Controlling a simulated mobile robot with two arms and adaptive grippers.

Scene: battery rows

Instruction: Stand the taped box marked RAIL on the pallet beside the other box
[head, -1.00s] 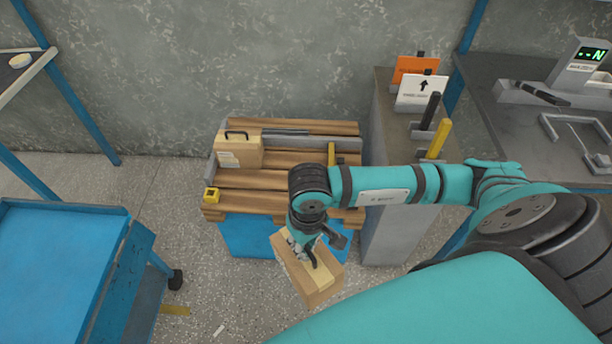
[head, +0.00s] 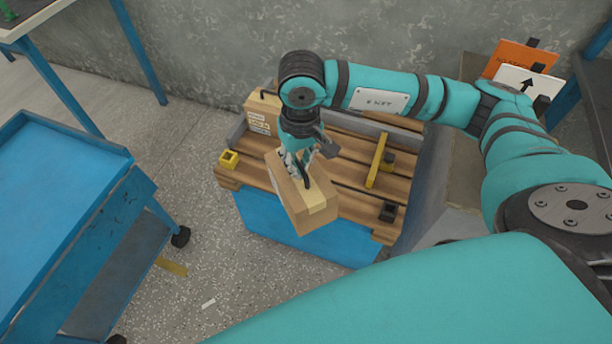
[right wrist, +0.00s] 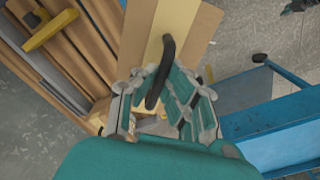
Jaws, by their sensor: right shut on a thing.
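A taped cardboard box (head: 313,212) hangs from my right gripper (head: 300,170), which is shut on the black handle on its top. The same box (right wrist: 200,35) fills the upper middle of the right wrist view, with a pale tape strip along it. No RAIL marking is readable. In the head view the held box is in front of the wooden pallet (head: 345,200), overlapping its front edge. The other box (head: 260,115) stands at the pallet's back left, with pale labels, partly hidden by my right arm. My left gripper is out of view.
The pallet rests on a blue base (head: 300,232). It carries a yellow block (head: 229,158) at the left corner, a yellow bar (head: 376,160) and a dark block (head: 388,211) at the right. A blue cart (head: 60,210) stands at the left.

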